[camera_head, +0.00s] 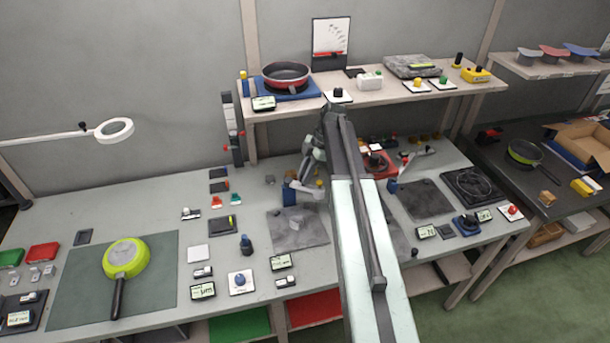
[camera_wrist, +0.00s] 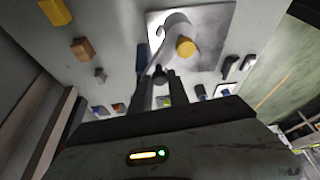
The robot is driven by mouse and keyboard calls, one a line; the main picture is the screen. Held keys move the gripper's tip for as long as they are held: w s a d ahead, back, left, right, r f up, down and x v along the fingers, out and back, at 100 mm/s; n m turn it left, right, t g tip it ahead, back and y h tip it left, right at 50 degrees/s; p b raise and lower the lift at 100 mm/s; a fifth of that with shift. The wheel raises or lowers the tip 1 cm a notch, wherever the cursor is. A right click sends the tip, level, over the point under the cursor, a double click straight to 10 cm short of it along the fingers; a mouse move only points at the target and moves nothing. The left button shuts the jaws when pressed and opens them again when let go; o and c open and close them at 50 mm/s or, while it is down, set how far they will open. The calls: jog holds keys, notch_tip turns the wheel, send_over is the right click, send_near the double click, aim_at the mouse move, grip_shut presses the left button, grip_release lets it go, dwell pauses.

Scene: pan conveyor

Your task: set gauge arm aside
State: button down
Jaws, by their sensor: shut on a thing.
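The gauge arm is a pale grey jointed piece with a yellow knob; in the wrist view the gauge arm (camera_wrist: 170,50) runs from a light square plate (camera_wrist: 215,20) down to a dark round knob (camera_wrist: 160,75). My gripper (camera_wrist: 160,90) has its two dark fingers on either side of that dark knob and is shut on it. In the head view a pale and blue piece with a yellow knob, apparently the gauge arm (camera_head: 300,190), stands at the back of a grey plate (camera_head: 290,232). My own arm hides part of that area, including my fingertips.
A green pan (camera_head: 126,257) lies on a dark mat (camera_head: 75,285) at left. A red pan (camera_head: 286,74) sits on the raised shelf (camera_head: 300,108). Small blocks, switches and displays crowd the bench around the plate. A second grey plate (camera_head: 422,200) lies right of my arm.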

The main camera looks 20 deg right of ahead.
jog(key=shift+s, duration=0.2)
jog(key=c, duration=1.3)
grip_release()
jog(key=shift+f, duration=0.1)
jog(key=shift+o, duration=0.2)
jog(key=shift+w+a, duration=0.1)
jog(key=shift+a, duration=0.05)
jog(key=p+v, duration=0.7)
jog(key=v, duration=0.1)
